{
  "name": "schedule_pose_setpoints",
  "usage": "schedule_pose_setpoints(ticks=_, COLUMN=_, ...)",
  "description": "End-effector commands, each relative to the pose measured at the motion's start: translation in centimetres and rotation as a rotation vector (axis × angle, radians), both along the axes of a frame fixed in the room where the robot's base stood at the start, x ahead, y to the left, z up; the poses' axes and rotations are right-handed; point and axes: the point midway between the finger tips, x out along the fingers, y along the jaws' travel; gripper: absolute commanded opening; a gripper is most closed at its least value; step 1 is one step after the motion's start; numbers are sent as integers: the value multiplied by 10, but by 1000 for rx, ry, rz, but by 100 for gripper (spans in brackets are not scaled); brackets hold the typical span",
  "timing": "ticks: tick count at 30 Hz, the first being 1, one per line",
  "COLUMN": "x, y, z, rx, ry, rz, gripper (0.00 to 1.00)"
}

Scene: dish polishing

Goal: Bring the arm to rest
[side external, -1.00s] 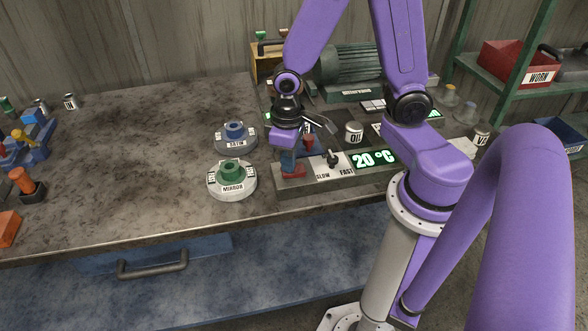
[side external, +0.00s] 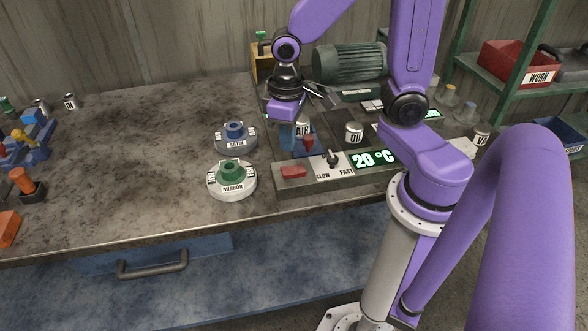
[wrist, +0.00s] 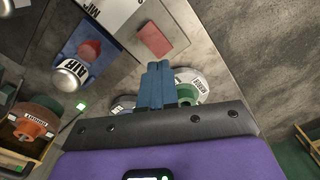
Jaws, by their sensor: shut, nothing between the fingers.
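My gripper (side external: 287,137) hangs over the control panel with its blue fingers together and nothing between them. The closed fingers also show in the wrist view (wrist: 157,82). A red rocker switch (side external: 293,171) sits on the panel (side external: 330,180) below and in front of the fingers, apart from them. In the wrist view the red switch (wrist: 153,40) lies just beyond the fingertips. A black knob (side external: 333,159) between SLOW and FAST is to the right of the switch. A lit display (side external: 375,158) reads 20 °C.
The blue SATIN wheel (side external: 235,135) and green MIRROR wheel (side external: 231,178) stand left of the panel. An AIR can (side external: 303,128) is close behind my gripper, an OIL can (side external: 354,132) to its right. A green motor (side external: 350,62) stands behind. The left bench is mostly clear.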

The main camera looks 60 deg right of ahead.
Motion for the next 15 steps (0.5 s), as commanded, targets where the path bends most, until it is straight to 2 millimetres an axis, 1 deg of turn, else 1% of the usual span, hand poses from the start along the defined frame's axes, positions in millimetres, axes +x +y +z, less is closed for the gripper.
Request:
schedule_pose_setpoints(ticks=5, x=0, y=0, z=7, rx=0, ry=-1, rz=0, gripper=0)
schedule_pose_setpoints(ticks=15, x=-2, y=0, z=8, rx=0, ry=0, rz=8, gripper=0)
